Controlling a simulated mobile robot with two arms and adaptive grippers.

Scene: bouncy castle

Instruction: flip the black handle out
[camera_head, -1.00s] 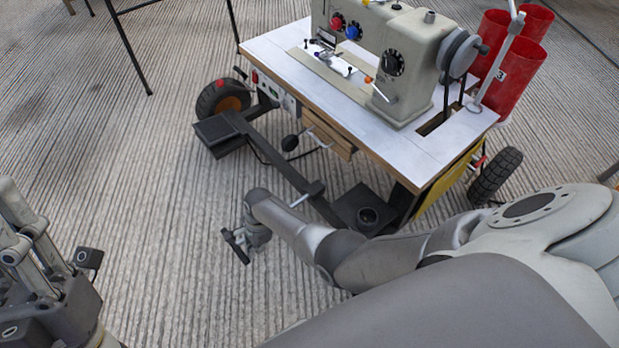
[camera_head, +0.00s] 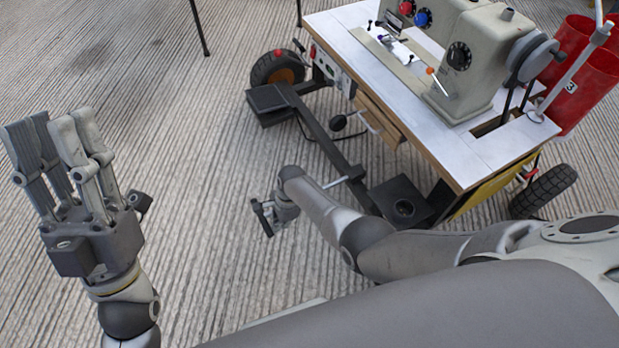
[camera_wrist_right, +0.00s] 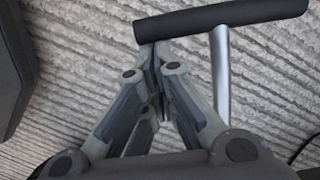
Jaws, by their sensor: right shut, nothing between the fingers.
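The black handle (camera_wrist_right: 222,18) is a black bar across the end of a silver rod, at the top of the right wrist view. In the head view it shows as a short dark bar (camera_head: 261,219) left of the sewing machine stand. My right gripper (camera_wrist_right: 157,60) is shut and empty, its tips close under the left part of the bar; I cannot tell whether they touch it. In the head view the right fingers are mostly hidden behind my wrist. My left gripper (camera_head: 57,140) is raised at the left, open and empty, fingers up.
The stand's white table (camera_head: 478,148) carries a beige sewing machine (camera_head: 468,50). A dark frame beam (camera_head: 320,135), a pedal plate (camera_head: 400,200) and wheels (camera_head: 542,190) lie below. Red cylinders (camera_head: 570,95) stand at the right. The ribbed floor at left is clear.

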